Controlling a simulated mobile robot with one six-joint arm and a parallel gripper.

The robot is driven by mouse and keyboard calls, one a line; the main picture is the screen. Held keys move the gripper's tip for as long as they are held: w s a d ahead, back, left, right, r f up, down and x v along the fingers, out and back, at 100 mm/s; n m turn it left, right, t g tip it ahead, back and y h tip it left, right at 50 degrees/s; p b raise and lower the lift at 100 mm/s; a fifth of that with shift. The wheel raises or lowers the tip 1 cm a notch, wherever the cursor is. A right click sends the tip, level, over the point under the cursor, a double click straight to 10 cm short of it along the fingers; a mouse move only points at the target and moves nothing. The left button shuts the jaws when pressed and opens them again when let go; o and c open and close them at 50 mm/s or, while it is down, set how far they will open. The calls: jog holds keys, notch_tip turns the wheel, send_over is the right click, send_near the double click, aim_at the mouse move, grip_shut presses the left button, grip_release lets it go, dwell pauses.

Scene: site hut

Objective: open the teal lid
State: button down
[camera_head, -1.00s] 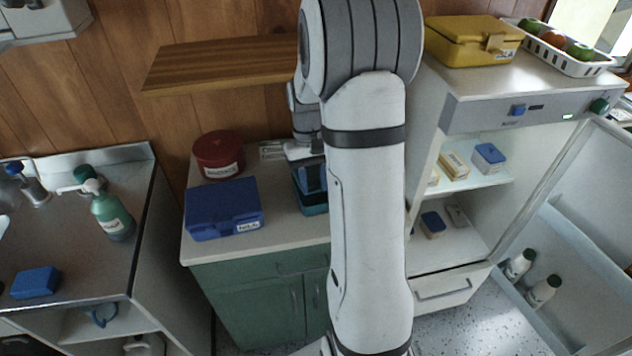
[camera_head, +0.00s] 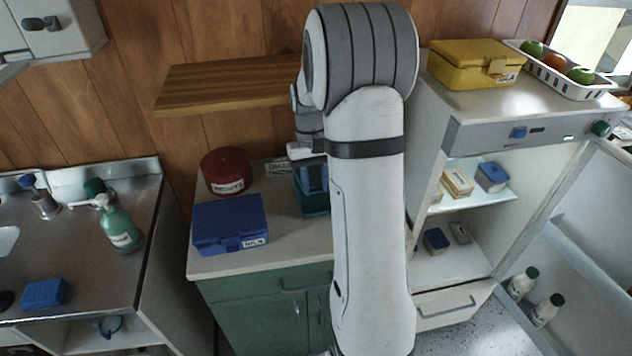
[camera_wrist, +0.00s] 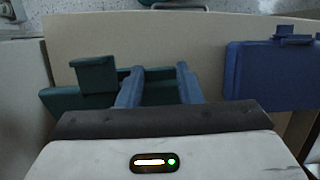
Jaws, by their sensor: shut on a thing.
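The teal box with its lid (camera_wrist: 62,101) stands on the counter to the right of the blue box, and part of it shows beside my arm in the head view (camera_head: 316,206). A teal block-like part (camera_wrist: 95,75) sticks up at its left in the wrist view. My gripper (camera_wrist: 159,84) has its two blue fingers over the teal box, shut on the teal lid. A strip of teal shows between the fingers. My arm hides much of the box in the head view, and I cannot tell whether the lid is raised.
The blue box (camera_head: 230,224) and a red round tin (camera_head: 226,171) stand left of the teal box. A wooden shelf (camera_head: 225,85) hangs above the counter. An open fridge with a yellow box (camera_head: 475,64) on top stands right. Bare counter (camera_head: 285,255) lies in front.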

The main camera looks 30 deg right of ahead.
jog(key=c, duration=1)
grip_release()
jog(key=shift+b+v, duration=0.55)
jog(key=shift+v, duration=3.35)
